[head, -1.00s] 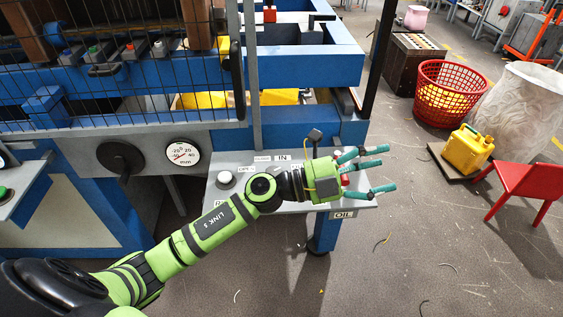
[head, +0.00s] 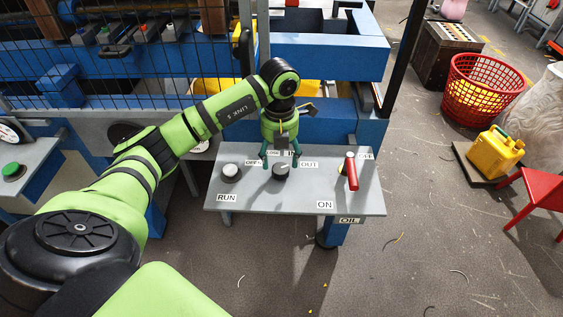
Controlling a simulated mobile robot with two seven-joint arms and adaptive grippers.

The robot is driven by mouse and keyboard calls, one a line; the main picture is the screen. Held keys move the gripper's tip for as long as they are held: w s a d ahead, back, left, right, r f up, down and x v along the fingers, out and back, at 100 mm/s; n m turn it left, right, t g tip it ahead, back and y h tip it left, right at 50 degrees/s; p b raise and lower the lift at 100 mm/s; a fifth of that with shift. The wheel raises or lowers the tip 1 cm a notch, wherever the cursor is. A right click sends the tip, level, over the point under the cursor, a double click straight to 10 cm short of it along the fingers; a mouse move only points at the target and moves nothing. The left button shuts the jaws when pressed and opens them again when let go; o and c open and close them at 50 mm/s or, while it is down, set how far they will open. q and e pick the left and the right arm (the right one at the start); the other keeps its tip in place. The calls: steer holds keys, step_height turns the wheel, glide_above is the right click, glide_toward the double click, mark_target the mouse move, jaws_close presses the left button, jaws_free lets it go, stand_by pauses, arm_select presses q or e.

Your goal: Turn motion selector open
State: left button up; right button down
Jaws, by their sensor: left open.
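The control panel (head: 300,197) is a grey slanted plate on a blue leg. A dark selector knob (head: 281,172) sits near its middle, with small labels around it. The "OUT" label (head: 309,165) is at its right, and a partly covered label at its left seems to read "OPEN" (head: 253,163). My left gripper (head: 280,158) points down over the knob, open, with teal fingers on either side of it. I cannot tell whether they touch it. The fingers partly hide the knob and labels, so its pointing direction is unclear. My right gripper is not in view.
A grey push button (head: 230,172) stands left of the knob above a "RUN" label (head: 227,197). A red lever (head: 351,171) stands at the right near an "ON" label (head: 325,204).

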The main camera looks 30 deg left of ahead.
mark_target(280, 168)
arm_select(q)
steer(key=shift+f+p, duration=0.55)
steer(key=shift+f, duration=1.65)
steer(key=c, duration=1.1)
